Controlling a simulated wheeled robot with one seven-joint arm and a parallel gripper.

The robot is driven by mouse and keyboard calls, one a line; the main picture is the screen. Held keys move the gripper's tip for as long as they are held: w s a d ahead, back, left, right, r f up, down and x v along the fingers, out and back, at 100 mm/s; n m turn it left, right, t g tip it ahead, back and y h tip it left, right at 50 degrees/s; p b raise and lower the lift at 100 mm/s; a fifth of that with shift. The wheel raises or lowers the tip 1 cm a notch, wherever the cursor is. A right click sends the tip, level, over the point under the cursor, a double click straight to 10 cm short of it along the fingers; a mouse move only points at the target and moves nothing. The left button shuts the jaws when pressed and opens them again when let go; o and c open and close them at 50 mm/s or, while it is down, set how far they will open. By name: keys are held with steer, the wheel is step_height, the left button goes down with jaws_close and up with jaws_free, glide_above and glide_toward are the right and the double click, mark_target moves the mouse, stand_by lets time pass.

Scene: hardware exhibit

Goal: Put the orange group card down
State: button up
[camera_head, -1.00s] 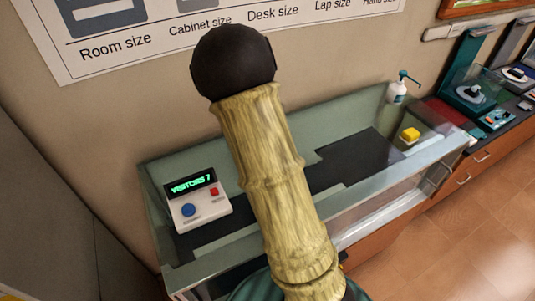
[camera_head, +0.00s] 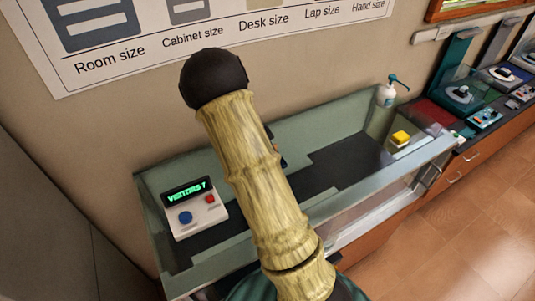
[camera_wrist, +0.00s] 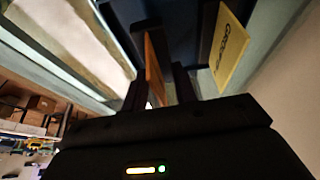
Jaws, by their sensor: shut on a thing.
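My gripper (camera_wrist: 160,82) shows in the wrist view, its dark fingers closed on a thin orange card (camera_wrist: 153,66). The card stands edge-on between the fingers, so its face is mostly hidden. To the right is a yellow card or sign (camera_wrist: 230,48) lettered "GROUPS", apart from the orange card. In the head view my arm hides most of the gripper, and only a small dark part shows past its right edge, above the counter case. I cannot tell whether the orange card touches any surface.
The glass-fronted case (camera_head: 152,188) has a dark floor (camera_head: 345,165) with clear room right of my arm.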

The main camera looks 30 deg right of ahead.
steer(key=shift+w+f, duration=0.15)
steer(key=shift+f, duration=0.6)
steer(key=shift+d, duration=0.15)
steer(key=shift+s, duration=0.25)
steer(key=o, duration=1.1)
steer(key=shift+w+a+f, duration=0.1)
steer(key=shift+a, duration=0.2)
steer(key=shift+c, duration=0.2)
steer(key=shift+d, duration=0.15)
